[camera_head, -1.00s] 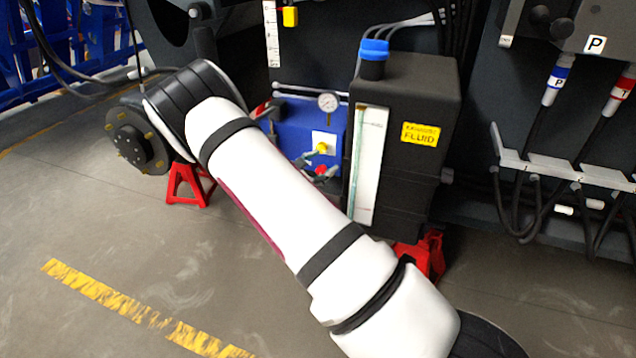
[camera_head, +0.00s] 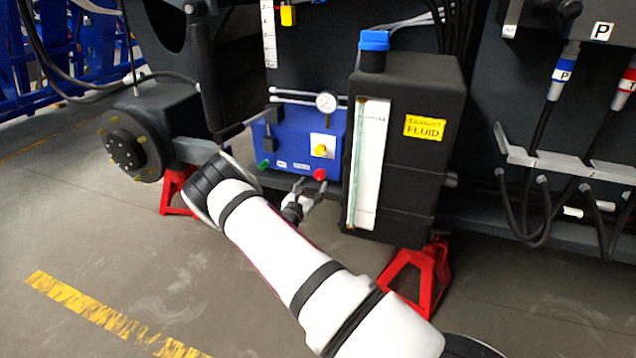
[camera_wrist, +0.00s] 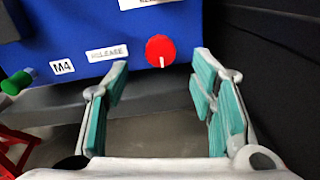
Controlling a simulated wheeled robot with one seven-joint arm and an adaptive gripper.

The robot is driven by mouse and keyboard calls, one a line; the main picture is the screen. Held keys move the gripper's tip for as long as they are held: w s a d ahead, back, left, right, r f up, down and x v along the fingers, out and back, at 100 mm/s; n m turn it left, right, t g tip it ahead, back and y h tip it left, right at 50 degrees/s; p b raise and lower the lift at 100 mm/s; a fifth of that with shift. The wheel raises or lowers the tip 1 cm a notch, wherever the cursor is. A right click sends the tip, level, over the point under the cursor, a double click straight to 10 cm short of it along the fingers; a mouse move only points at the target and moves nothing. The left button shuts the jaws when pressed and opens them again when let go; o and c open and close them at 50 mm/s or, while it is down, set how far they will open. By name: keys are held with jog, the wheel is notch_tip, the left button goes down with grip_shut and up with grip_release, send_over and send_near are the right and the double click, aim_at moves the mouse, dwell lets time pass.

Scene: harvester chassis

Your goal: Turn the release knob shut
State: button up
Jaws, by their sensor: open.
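The red release knob (camera_wrist: 160,51) is on the lower front of the blue box, right of a "RELEASE" label (camera_wrist: 107,53). A white mark on the knob points down in the wrist view. The knob (camera_head: 320,174) also shows near the box's lower right corner in the head view. My gripper (camera_wrist: 158,75) is open and empty, its teal-padded fingers spread. The knob appears beyond the fingertips, between them, and apart from them. In the head view my gripper (camera_head: 312,188) is just below the knob.
A black fluid tank (camera_head: 425,170) stands close on the right. Red stands (camera_head: 425,280) are below. Open floor lies in front.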

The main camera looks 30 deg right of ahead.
aim_at(319, 176)
jog(key=shift+b+x, duration=0.9)
jog(key=shift+x, duration=2.2)
jog(key=c, duration=1.1)
